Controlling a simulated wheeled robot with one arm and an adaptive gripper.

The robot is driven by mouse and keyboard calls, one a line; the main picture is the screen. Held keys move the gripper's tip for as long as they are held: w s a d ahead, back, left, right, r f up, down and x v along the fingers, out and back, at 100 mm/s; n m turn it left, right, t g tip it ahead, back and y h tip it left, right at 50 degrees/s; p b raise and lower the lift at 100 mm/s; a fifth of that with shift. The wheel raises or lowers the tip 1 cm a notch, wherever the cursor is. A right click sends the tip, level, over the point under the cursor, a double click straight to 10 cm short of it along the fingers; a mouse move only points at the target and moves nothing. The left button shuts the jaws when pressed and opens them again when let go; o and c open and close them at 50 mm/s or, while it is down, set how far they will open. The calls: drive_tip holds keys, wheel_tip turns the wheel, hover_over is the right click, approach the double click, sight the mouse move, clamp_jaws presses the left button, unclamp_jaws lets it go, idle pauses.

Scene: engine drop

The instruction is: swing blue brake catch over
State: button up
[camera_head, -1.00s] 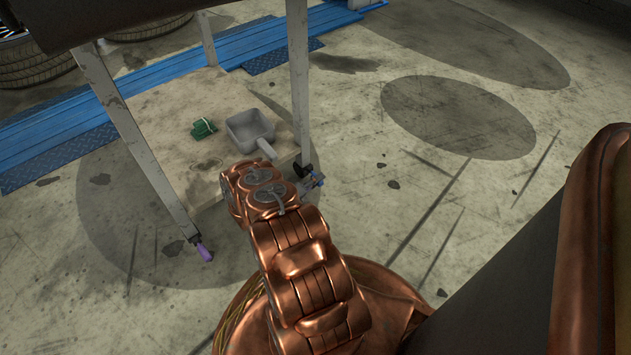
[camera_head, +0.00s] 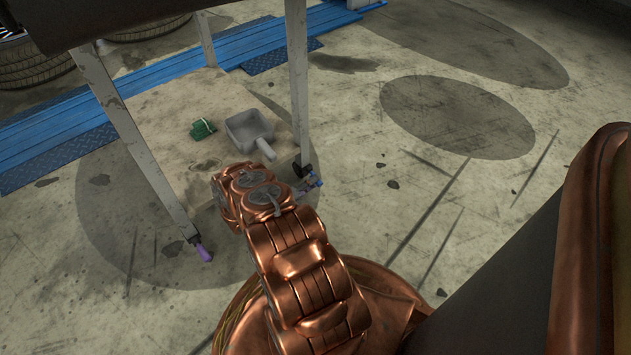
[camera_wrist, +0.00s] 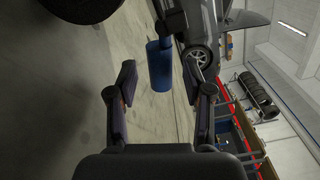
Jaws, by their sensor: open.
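The blue brake catch (camera_head: 317,182) sits at the foot of the cart's right front leg, by a dark caster (camera_head: 302,169). In the wrist view the catch is a blue cylinder (camera_wrist: 158,66), between and slightly beyond my two fingertips. My gripper (camera_wrist: 158,82) is open, with a dark finger on each side of the catch and a visible gap to both. In the head view my copper wrist hides most of the gripper, left of the catch.
A purple catch (camera_head: 204,253) is at the left front leg. The cart's lower shelf (camera_head: 165,105) holds a grey dustpan (camera_head: 248,130) and a green object (camera_head: 202,129). Open floor (camera_head: 420,200) lies to the right. A blue ramp (camera_head: 60,130) and tyres (camera_head: 35,60) are behind.

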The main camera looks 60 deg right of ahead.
drive_tip(key=v, duration=0.9)
drive_tip(key=shift+w+a, duration=0.15)
drive_tip(key=shift+a, duration=0.1)
